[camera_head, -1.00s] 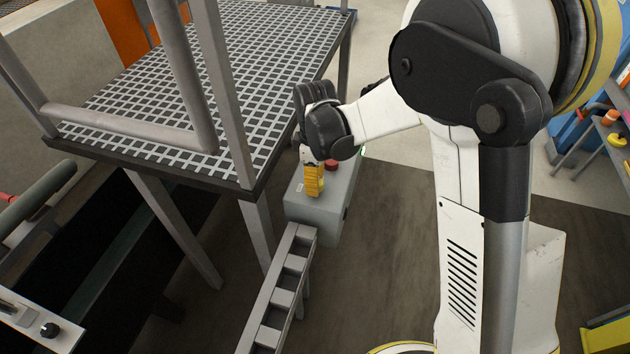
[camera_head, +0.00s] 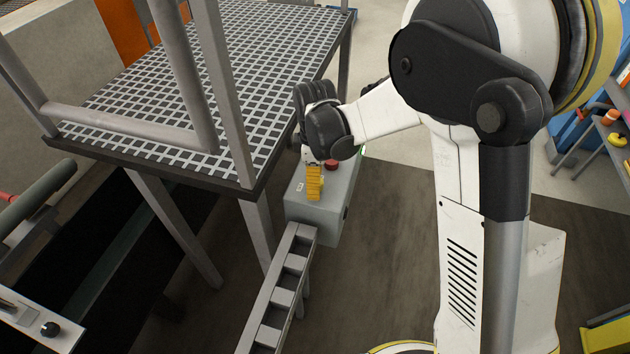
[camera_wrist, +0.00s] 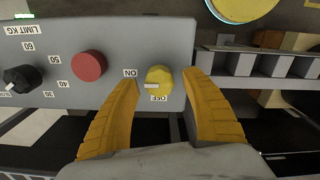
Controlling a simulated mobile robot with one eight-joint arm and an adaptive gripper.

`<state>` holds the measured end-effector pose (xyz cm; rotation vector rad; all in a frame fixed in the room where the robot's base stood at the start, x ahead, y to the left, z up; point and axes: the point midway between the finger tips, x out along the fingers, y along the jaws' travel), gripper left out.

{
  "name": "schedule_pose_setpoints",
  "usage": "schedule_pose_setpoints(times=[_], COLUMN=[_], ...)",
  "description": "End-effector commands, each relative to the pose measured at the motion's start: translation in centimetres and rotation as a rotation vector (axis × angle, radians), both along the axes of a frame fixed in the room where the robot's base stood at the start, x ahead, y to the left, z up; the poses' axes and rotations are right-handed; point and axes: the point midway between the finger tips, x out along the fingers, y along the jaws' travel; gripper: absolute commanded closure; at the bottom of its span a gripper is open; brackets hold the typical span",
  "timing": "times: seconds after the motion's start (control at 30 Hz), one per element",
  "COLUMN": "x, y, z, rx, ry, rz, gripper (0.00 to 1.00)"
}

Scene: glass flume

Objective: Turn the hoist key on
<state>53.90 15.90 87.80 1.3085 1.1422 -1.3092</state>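The hoist key is a round yellow knob (camera_wrist: 159,80) with a white mark, on a grey control box (camera_wrist: 60,45). The wrist view shows the box upside down. The ON label (camera_wrist: 131,73) lies left of the knob and the OFF label (camera_wrist: 160,98) below it. The white mark points left, toward the ON side. My gripper (camera_wrist: 163,82) is open, with one yellow finger on each side of the knob and small gaps visible. In the head view my gripper (camera_head: 315,185) is over the box (camera_head: 325,220) and hides the knob.
A red button (camera_wrist: 89,65) and a black dial (camera_wrist: 20,78) with a weight scale sit left of the knob in the wrist view. A grating platform (camera_head: 200,70) stands close left of the box. A grey slotted rail (camera_head: 275,295) runs in front.

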Motion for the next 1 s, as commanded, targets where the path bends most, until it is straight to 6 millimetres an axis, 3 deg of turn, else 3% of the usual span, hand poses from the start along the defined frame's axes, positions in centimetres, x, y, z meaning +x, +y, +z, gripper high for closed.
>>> schedule_pose_setpoints(times=[0.3, 0.7, 1.0], x=[0.0, 0.0, 0.0], y=[0.0, 0.0, 0.0], z=[0.8, 9.0, 12.0], rx=[0.0, 0.0, 0.0], ry=[-0.001, 0.0, 0.0], rz=[-0.001, 0.0, 0.0], gripper=[0.45, 0.45, 0.45])
